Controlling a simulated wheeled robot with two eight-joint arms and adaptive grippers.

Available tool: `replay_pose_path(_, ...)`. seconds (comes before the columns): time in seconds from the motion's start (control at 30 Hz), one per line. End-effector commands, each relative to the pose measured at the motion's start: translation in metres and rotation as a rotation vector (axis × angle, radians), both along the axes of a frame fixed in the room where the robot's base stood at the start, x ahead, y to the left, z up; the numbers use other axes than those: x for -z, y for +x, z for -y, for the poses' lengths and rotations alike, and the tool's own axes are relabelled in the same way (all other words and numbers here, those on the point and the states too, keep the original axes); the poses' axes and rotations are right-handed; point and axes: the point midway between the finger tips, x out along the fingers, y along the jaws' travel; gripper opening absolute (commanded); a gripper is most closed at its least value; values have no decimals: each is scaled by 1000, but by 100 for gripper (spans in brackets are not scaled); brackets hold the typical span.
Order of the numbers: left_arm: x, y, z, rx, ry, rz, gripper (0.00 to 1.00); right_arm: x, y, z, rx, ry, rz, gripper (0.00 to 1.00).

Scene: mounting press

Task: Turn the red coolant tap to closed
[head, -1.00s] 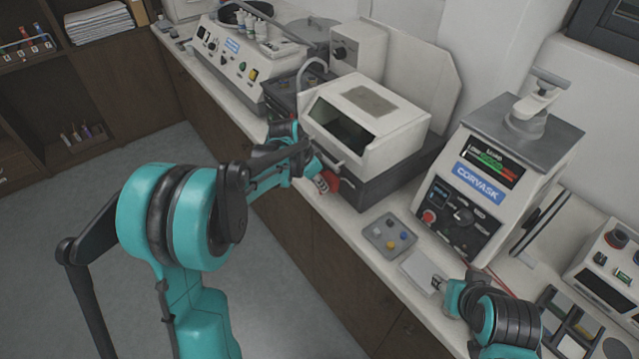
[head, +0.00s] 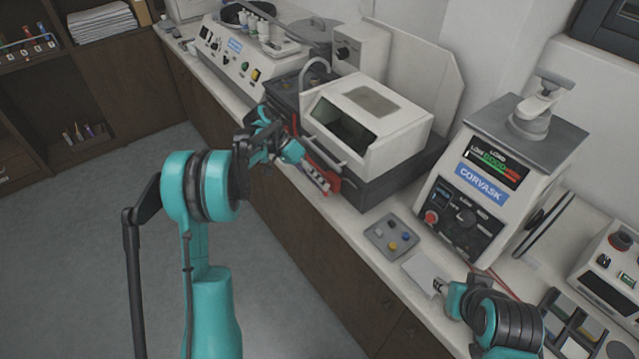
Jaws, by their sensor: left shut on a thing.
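The red coolant tap (head: 333,183) shows at the front lower edge of the white boxy machine with the dark window (head: 365,118), in the middle of the head view. A pale marked piece shows beside the red. My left gripper (head: 296,152) is at the tap, at its upper left end, and is shut on it. The fingers and wrist hide part of the tap, so the exact contact is hard to see. My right gripper (head: 440,288) is low on the right, by a white pad (head: 424,270); its fingers are too small to judge.
A grey tray with coloured buttons (head: 380,241) lies on the bench right of the tap. The Corvask press (head: 490,185) stands beyond it. A control unit (head: 236,60) stands at the back left. Open floor (head: 300,300) lies before the bench.

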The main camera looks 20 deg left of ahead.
Motion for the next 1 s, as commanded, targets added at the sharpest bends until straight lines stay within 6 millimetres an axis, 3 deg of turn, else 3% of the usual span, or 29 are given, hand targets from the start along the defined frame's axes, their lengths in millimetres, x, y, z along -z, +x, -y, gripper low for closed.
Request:
replay_pose_path(0.8, 2, 1, -2, -2, -105, -83, 0, 5, 0, 0, 0, 0, 0, 40)
replay_pose_path(0.83, 2, 1, -2, -2, -105, -83, 18, 5, 0, 0, 0, 0, 0, 40)
replay_pose_path(0.9, 2, 1, -2, -2, -104, -82, 36, 5, 0, 0, 0, 0, 0, 40)
replay_pose_path(1.0, 2, 1, -2, -1, -105, -82, 36, 5, 0, 0, 0, 0, 0, 40)
